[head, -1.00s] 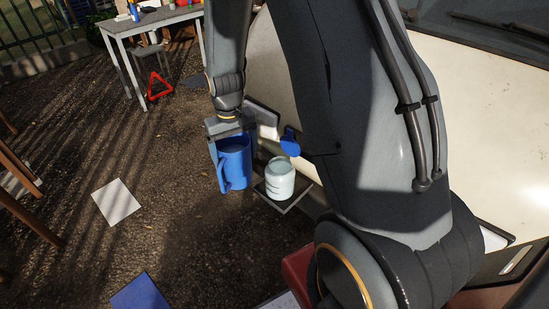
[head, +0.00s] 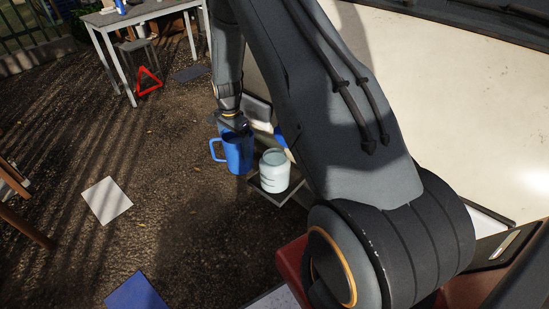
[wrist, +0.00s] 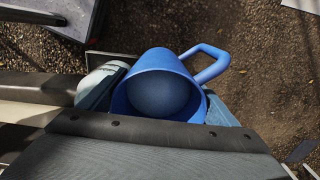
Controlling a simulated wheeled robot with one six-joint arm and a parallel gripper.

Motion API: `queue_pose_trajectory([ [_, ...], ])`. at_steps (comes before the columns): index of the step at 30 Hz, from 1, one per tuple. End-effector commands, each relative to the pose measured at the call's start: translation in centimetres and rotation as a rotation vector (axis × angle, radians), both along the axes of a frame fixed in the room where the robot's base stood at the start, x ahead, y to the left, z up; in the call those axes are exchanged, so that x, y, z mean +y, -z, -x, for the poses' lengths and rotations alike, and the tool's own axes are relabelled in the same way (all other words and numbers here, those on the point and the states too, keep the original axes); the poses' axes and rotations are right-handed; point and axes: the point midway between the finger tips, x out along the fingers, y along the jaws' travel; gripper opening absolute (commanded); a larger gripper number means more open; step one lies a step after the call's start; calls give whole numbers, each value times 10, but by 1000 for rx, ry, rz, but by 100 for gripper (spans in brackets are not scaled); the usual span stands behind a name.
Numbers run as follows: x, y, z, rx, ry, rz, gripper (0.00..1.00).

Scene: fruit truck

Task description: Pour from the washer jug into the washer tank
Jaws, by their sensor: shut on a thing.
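The blue washer jug (head: 239,156) hangs roughly upright in my gripper (head: 234,130), its handle pointing left. In the wrist view the jug (wrist: 150,72) sits between the two fingers (wrist: 160,104), and I look into its round mouth. Its inside looks dark blue; I cannot tell the liquid level. The washer tank (head: 274,175) is a pale, translucent container with dark marks on its side. It stands upright on a dark tray, just right of the jug in the head view. A small gap seems to separate them. A pale rounded shape beside the jug in the wrist view is partly hidden.
The tray (head: 283,198) has a light rim. A blue-and-white item (head: 281,138) stands behind the tank, partly hidden by my arm. The pale truck body (head: 440,130) fills the right. A grey table (head: 140,12) and red triangle (head: 149,80) are far left.

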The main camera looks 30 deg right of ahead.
Motion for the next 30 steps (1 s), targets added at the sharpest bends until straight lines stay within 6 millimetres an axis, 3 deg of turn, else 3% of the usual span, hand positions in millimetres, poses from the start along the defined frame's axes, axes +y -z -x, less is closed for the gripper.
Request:
queue_pose_trajectory([
  [6, -18, 36, -22, -2, 277, 0, 27],
  [12, -28, 56, -32, -2, 444, 0, 27],
  [30, -32, 60, -34, -14, 507, -16, 27],
])
